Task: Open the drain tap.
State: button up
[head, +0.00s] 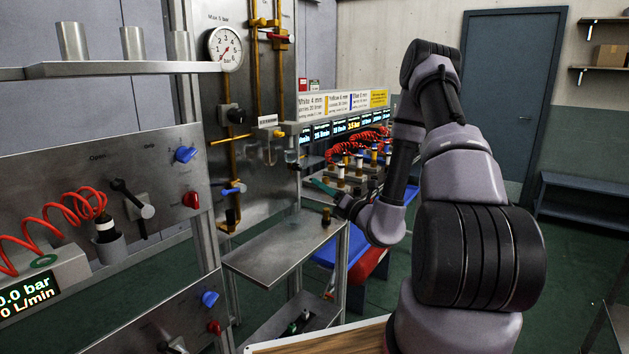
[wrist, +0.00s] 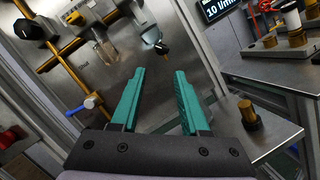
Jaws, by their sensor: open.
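No readable label marks the drain tap. A tap with a blue lever (head: 232,190) sits low on the yellow pipework of the steel panel; its blue lever also shows at the left of the wrist view (wrist: 88,103). A small grey-and-clear fitting (head: 292,158) with a dark, orange-tipped lower end hangs from the panel; it is beyond my fingertips in the wrist view (wrist: 152,38). My gripper (wrist: 160,74) has teal fingers apart with nothing between them. In the head view my gripper (head: 322,187) is small, right of the panel, touching neither fitting as far as I see.
A steel shelf (head: 275,255) stands below the panel, with a brass cylinder (head: 326,217) near its right corner. A pressure gauge (head: 225,48) is up on the panel. A bench with red coiled hoses (head: 360,140) lies behind my arm. Green floor (head: 560,260) is open at right.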

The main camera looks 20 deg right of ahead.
aim_at(300, 167)
notch_tip(300, 167, up, 3)
jog(key=w+d+n+g+y, duration=0.25)
jog(key=n+g, duration=0.25)
jog(key=n, duration=1.3)
jog(key=x, duration=0.9)
jog(key=shift+w+a+r, duration=0.15)
jog(key=shift+w+r, duration=0.05)
jog(key=shift+r, duration=0.1)
grip_shut()
